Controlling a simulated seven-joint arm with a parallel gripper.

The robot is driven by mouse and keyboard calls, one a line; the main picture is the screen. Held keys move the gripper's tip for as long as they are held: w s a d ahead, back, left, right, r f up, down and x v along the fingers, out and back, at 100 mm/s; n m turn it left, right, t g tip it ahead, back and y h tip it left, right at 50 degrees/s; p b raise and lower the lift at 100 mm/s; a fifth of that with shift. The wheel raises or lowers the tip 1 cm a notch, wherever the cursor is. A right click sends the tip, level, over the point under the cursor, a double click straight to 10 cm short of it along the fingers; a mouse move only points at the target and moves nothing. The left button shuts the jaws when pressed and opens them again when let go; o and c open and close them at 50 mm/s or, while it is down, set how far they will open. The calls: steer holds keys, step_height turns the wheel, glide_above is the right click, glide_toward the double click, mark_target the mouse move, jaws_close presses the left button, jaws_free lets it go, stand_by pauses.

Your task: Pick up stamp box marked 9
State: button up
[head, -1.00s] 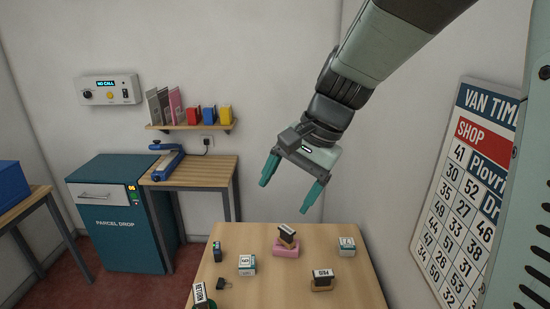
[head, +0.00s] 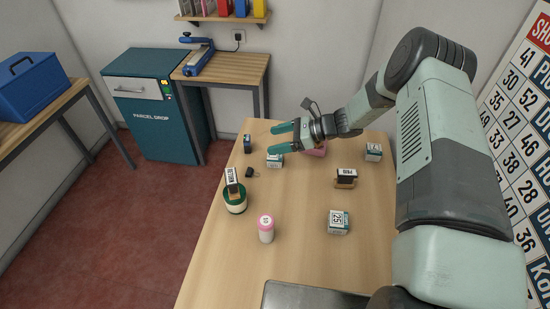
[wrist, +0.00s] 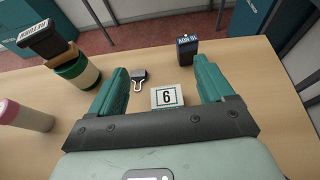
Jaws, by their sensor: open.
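A small white and teal box (head: 275,161) stands on the wooden table, just below my gripper in the head view. In the wrist view its label (wrist: 167,96) reads as 6; I cannot tell whether it is a 9 seen upside down. My gripper (head: 280,138) is open and empty, its fingers pointing left in the head view. In the wrist view the box appears between the two teal fingers (wrist: 162,66), apart from them, its lower part hidden by the gripper body. Other white and teal boxes are one marked 25 (head: 339,223) and one that seems marked 72 (head: 374,152).
A dark labelled box (head: 247,144) and a black binder clip (wrist: 138,78) lie close by. A pink block (head: 317,152) is partly hidden.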

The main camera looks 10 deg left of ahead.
mark_target(270, 157)
step_height(270, 157, down, 4)
step_height(270, 157, down, 3)
steer(key=shift+r, duration=0.1)
steer(key=shift+x, duration=1.5)
steer(key=shift+c, duration=0.2)
steer(key=c, duration=1)
steer(key=shift+r, duration=0.15)
